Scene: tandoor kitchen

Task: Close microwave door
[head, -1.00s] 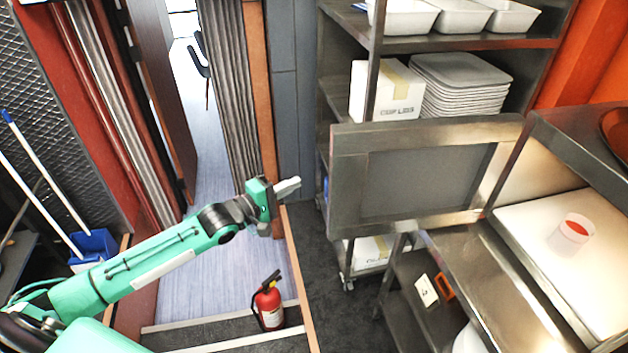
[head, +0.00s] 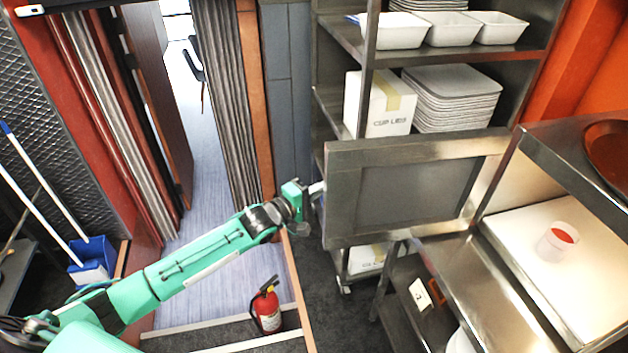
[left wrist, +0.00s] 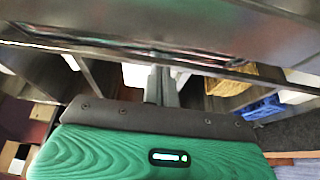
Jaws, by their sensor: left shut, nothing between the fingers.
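The microwave door (head: 415,190) is a steel frame with a grey window panel. It stands wide open, swung out to the left of the microwave (head: 520,235), whose lit inside holds a clear cup with red contents (head: 557,241). My left gripper (head: 318,188) is shut and empty at the door's free left edge; its fingertips are partly hidden there. In the left wrist view the shut fingers (left wrist: 161,86) reach toward the steel door (left wrist: 170,30), which fills the top. I cannot tell whether they touch it. My right gripper is not in view.
A steel shelf rack (head: 440,55) with trays and a box (head: 380,104) stands behind the door. A steel counter (head: 490,290) lies below the door at right. A fire extinguisher (head: 266,306) stands on the floor beneath my left arm.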

